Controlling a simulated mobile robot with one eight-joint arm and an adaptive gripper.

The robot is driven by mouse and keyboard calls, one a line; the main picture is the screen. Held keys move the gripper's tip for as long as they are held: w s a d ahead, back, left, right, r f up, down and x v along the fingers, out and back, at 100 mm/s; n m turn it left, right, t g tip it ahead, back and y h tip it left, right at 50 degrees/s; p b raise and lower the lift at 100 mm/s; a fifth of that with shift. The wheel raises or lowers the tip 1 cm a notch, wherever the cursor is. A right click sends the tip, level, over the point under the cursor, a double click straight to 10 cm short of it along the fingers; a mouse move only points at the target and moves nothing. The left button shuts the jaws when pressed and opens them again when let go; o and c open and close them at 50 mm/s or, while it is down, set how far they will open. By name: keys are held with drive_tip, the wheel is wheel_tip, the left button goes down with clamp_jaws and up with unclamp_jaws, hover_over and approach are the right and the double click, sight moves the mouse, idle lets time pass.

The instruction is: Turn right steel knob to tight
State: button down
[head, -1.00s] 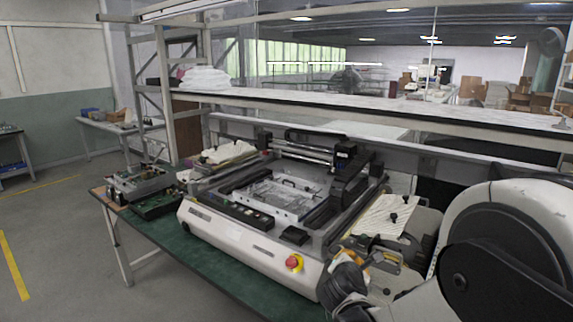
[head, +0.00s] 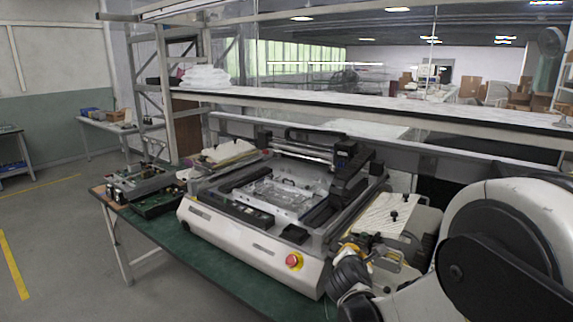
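The benchtop machine (head: 250,250) stands on a green-topped bench in the head view. Two small dark knobs, a nearer one (head: 394,215) and a farther one (head: 406,198), stand on the pale plate at its right side. I cannot make out a right steel knob for certain; it is too small or hidden. My gripper (head: 385,262) is low at the machine's right front corner, in front of and below the pale plate. Its fingers are small and partly hidden by my own arm, so I cannot tell whether they are open, shut or touching anything.
Circuit boards (head: 150,190) lie on the bench's left end. A long white shelf (head: 330,107) crosses behind the machine. The floor at the left is clear.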

drive_tip(key=shift+a+f+b, duration=0.1)
drive_tip(key=shift+f+b, duration=0.3)
idle(0.7)
drive_tip(key=shift+s+d+f+b, duration=0.25)
drive_tip(key=shift+d+f+b, duration=0.1)
drive_tip(key=shift+b, duration=0.5)
drive_tip(key=shift+d+r, duration=0.1)
drive_tip(key=shift+r, duration=0.05)
idle(0.3)
drive_tip(key=s+a, duration=0.3)
drive_tip(key=s, duration=0.2)
drive_tip(key=shift+a+r, duration=0.15)
drive_tip(key=shift+r, duration=0.05)
idle(0.4)
